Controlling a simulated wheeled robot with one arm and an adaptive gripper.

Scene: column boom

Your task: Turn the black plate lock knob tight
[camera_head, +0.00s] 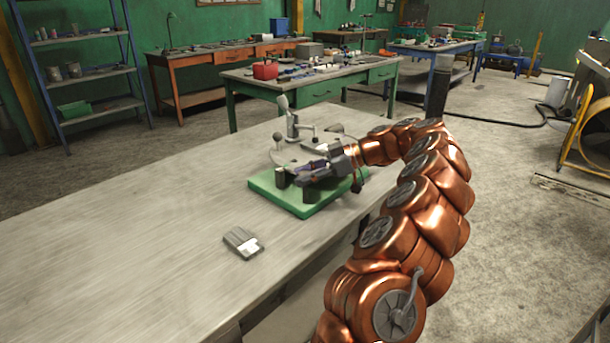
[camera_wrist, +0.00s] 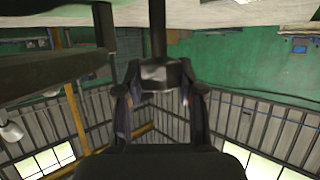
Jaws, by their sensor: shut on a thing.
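A device with a pale round plate (camera_head: 285,157) and an upright grey post (camera_head: 291,122) stands on a green base (camera_head: 303,204) on the near table. My gripper (camera_head: 316,171) reaches in from the right, low over the base beside the plate. In the wrist view my gripper (camera_wrist: 161,79) is shut on a dark blocky piece, which I take for the black plate lock knob (camera_wrist: 160,72). A dark stem runs from it to the picture's top edge. In the head view the gripper hides the knob, and its turn angle cannot be told.
A small grey and white item (camera_head: 243,242) lies on the near table (camera_head: 130,250), whose left and front are otherwise clear. A dark bar (camera_wrist: 55,72) passes close on the left in the wrist view. Workbenches and a blue shelf (camera_head: 85,70) stand farther back.

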